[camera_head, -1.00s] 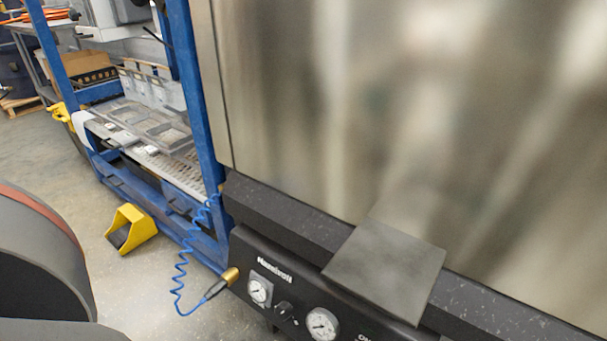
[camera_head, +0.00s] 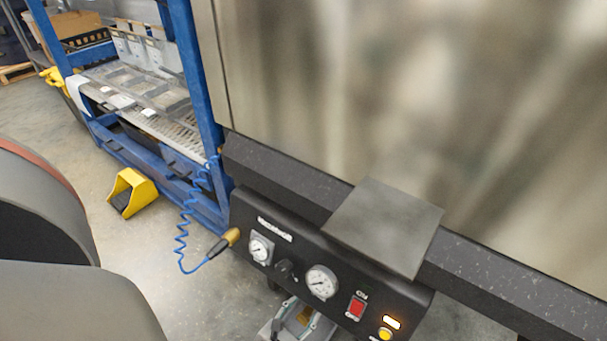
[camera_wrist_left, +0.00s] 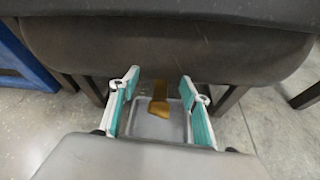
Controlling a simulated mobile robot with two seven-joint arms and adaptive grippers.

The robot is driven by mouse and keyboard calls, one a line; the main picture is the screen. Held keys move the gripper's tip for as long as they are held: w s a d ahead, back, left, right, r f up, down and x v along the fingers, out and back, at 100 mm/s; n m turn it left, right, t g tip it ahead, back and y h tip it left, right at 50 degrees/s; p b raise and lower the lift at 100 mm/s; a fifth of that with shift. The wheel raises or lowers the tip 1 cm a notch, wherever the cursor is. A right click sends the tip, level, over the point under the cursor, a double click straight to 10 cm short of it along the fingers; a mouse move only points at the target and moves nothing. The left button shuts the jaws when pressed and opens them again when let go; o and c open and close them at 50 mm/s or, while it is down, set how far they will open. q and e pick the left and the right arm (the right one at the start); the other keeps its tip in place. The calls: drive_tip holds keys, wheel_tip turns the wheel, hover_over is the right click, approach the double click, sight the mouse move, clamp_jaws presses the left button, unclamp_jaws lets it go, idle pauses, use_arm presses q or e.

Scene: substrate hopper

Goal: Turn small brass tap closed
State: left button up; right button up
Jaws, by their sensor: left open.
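The small brass tap (camera_wrist_left: 160,98) shows in the left wrist view as a short brass piece below the dark underside of the machine. In that view it lies between the two teal-padded fingers of my left gripper (camera_wrist_left: 160,88), which are apart, with a gap on each side of the tap. In the head view my left gripper (camera_head: 299,321) shows at the bottom edge, just below the front panel, with a bit of brass (camera_head: 304,314) beside its fingers. Whether any finger touches the tap is unclear. My right gripper is in neither view.
The black panel (camera_head: 340,262) carries gauges, a knob, a red switch and a yellow light. A brass fitting (camera_head: 232,236) with a blue coiled hose (camera_head: 184,225) sticks out at its left end. A metal plate (camera_head: 385,228) overhangs the panel. A yellow pedal (camera_head: 132,192) stands on the floor.

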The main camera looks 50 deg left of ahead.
sight(303, 316)
use_arm(q)
drive_tip(key=shift+r, duration=2)
